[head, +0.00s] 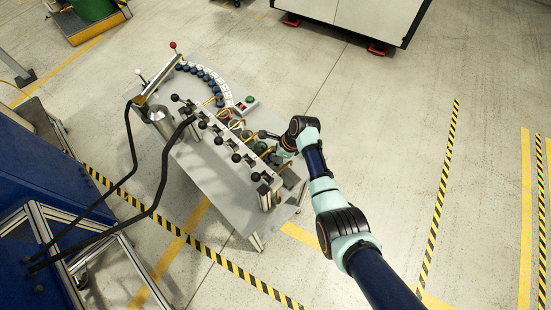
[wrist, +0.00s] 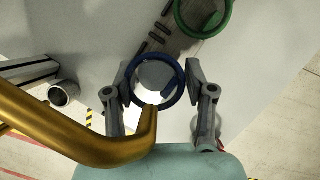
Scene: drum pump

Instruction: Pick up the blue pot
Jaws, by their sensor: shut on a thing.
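The blue pot (wrist: 158,58) shows in the wrist view as a round blue rim with a pale, bright inside. It sits between the two grey fingers of my gripper (wrist: 159,78), which is shut on it. A gold bent pipe (wrist: 60,135) crosses the lower left of the wrist view and its tip overlaps the lower edge of the pot. In the head view my gripper (head: 284,152) is at the right end of the grey table (head: 190,165). The blue pot cannot be made out there. Whether it touches the table cannot be told.
A green pot (wrist: 204,36) is close above the blue one in the wrist view. A row of black-knobbed levers (head: 237,157) runs along the table. Black hoses (head: 164,170) hang at its left. A blue machine (head: 45,190) stands at the far left. Open floor lies to the right.

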